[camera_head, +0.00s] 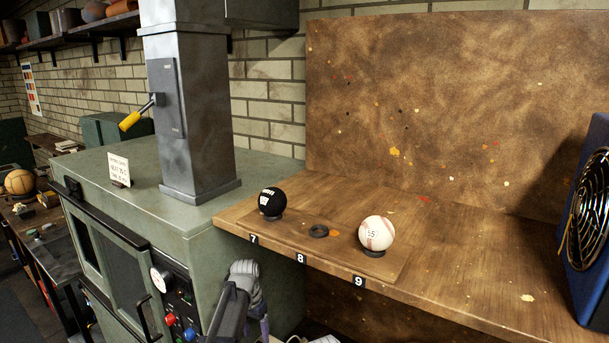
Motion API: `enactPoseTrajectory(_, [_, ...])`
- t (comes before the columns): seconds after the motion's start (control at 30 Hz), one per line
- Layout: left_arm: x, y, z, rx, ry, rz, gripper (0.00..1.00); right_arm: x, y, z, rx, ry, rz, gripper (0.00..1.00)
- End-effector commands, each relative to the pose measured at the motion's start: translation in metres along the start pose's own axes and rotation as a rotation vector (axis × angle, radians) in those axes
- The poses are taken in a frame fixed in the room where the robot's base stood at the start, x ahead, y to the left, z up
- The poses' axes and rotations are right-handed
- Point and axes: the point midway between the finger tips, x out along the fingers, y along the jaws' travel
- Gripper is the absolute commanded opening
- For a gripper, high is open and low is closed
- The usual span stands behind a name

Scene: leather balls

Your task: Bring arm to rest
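A grey jointed arm part of mine shows at the bottom, left of the middle, in front of the green cabinet. I cannot tell which arm it belongs to. No gripper fingertips can be made out. A black ball (271,202) with white lettering sits on a ring stand above label 7 on the wooden bench (470,265). An empty dark ring stand (319,231) is above label 8. A white ball (376,233) with red stitching sits on a stand above label 9.
A green cabinet (140,215) with a grey column (195,110), a yellow-handled lever (136,117) and a small sign (119,169) stands left of the bench. A blue fan unit (592,225) stands at the right edge. The bench between the white ball and fan is clear.

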Motion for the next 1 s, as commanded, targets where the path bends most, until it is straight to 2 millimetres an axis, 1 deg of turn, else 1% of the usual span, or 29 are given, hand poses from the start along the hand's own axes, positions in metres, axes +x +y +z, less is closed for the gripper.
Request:
enactPoseTrajectory(0.03, [-0.011, 0.0, 0.0, 0.0, 0.0, 0.0, 0.69, -0.011, 0.001, 0.001, 0.0, 0.0, 0.0, 1.0])
enactPoseTrajectory(0.23, [-0.028, 0.0, 0.0, 0.0, 0.0, 0.0, 0.69, -0.028, 0.003, 0.002, -0.002, -0.001, 0.0, 1.0])
enactPoseTrajectory(0.27, [-0.014, 0.0, 0.0, 0.0, 0.0, 0.0, 0.69, -0.014, 0.001, 0.001, -0.002, -0.001, 0.0, 1.0])
enactPoseTrajectory(0.3, [-0.008, 0.0, 0.0, 0.0, 0.0, 0.0, 0.69, -0.008, 0.001, 0.001, -0.001, -0.001, 0.0, 1.0])
enactPoseTrajectory(0.47, [0.008, 0.0, 0.0, 0.0, 0.0, 0.0, 0.69, 0.008, -0.001, -0.001, 0.0, 0.0, 0.0, 1.0])
enactPoseTrajectory(0.9, [0.065, 0.0, 0.0, 0.0, 0.0, 0.0, 0.69, 0.064, -0.006, -0.004, -0.005, 0.001, 0.002, 1.0])
enactPoseTrajectory(1.0, [0.057, 0.0, 0.001, -0.096, 0.006, 0.0, 0.69, 0.056, -0.005, -0.004, -0.005, 0.001, 0.002, 1.0])
